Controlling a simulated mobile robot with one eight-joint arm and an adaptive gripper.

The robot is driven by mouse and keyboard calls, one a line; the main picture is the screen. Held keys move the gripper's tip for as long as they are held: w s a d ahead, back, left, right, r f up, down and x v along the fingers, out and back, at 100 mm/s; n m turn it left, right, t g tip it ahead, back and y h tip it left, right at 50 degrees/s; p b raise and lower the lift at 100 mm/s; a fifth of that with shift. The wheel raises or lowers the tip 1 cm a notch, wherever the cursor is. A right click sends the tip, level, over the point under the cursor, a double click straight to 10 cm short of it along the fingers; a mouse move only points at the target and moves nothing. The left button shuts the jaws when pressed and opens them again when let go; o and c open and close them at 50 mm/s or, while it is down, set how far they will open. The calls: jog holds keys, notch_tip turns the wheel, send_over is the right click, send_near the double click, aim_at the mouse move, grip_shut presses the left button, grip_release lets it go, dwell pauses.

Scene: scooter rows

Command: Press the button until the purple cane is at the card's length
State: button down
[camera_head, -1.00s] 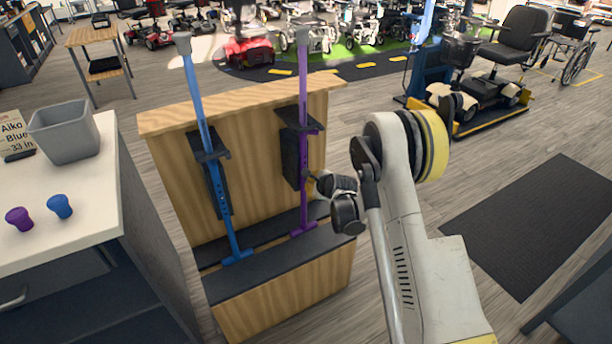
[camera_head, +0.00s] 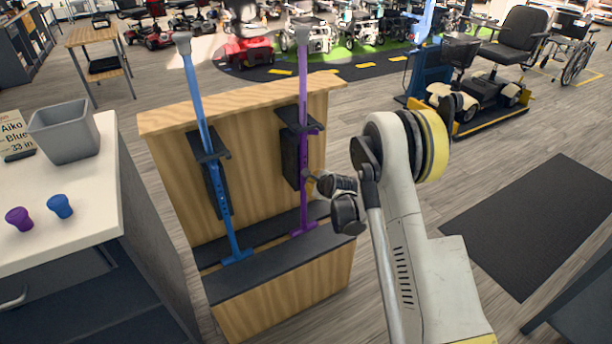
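A row of small holes shows on each shaft. The card (camera_head: 14,134) at the left edge reads "Aiko", "Blue", "33 in". My gripper (camera_head: 312,179) is at the purple cane's lower shaft, just below the holder, touching or very close to it. The fingers are small and dark, so I cannot tell if they are open. The button is not distinguishable.
A white counter (camera_head: 75,235) at the left carries a grey bin (camera_head: 65,132), a purple cup-shaped piece (camera_head: 19,218) and a blue one (camera_head: 60,206). The wooden stand (camera_head: 255,110) backs the canes. A dark mat (camera_head: 540,225) lies on open floor at the right.

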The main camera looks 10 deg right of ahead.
jog(key=shift+w+a, duration=0.1)
jog(key=shift+w, duration=0.3)
jog(key=shift+w+a, duration=0.25)
jog(key=shift+w, duration=0.4)
dwell(1.2)
jog(key=shift+s, duration=0.1)
jog(key=shift+s+d, duration=0.3)
jog(key=shift+s, duration=0.6)
jog(key=s, duration=0.1)
jog(key=s+d, duration=0.1)
jog(key=s, duration=0.2)
jog(key=shift+s+d, duration=0.35)
dwell(0.7)
